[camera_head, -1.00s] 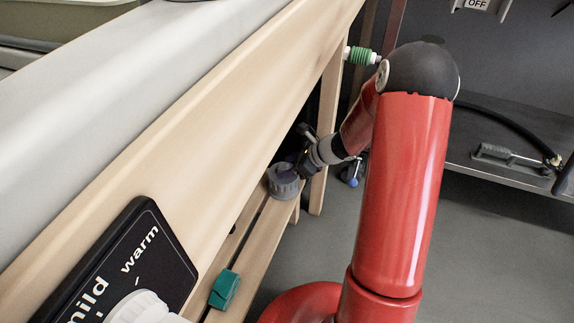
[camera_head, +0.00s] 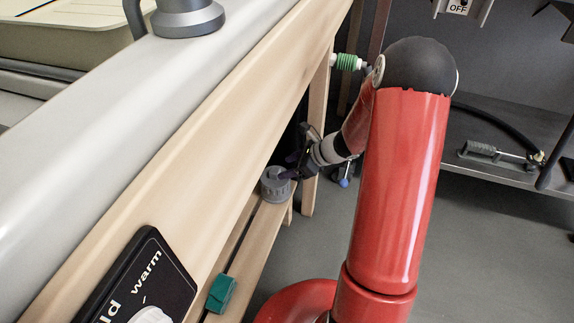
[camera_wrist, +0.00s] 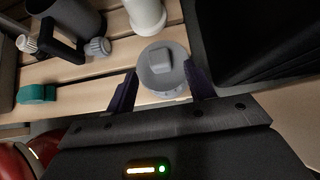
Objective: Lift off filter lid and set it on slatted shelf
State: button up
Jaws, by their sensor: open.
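A round grey lid (camera_wrist: 163,62) with a raised block grip on top shows in the wrist view, over the pale slats of the slatted shelf (camera_wrist: 90,72). In the head view the lid (camera_head: 275,184) looks like a short grey cylinder on the shelf (camera_head: 262,238), under the bench edge. I cannot tell whether a separate filter body is beneath it. My gripper (camera_wrist: 160,84) is open, with one dark finger on each side of the lid in the picture. In the head view my gripper (camera_head: 291,170) is just above and right of it. Contact is unclear.
A teal block (camera_wrist: 36,94) lies on the shelf, left of the lid. A dark-handled vessel (camera_wrist: 72,22) and a white cylinder (camera_wrist: 146,15) stand behind. The bench's wooden edge (camera_head: 190,130) overhangs the shelf. Open floor (camera_head: 340,230) is to the right.

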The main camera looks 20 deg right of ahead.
jog(key=shift+p+v, duration=0.8)
jog(key=shift+v, duration=0.75)
jog(key=p+v, duration=0.1)
jog(key=v, duration=0.6)
jog(key=shift+s+d+r, duration=0.15)
jog(key=shift+d+r, duration=0.05)
jog(key=shift+d, duration=0.05)
jog(key=shift+d, duration=0.1)
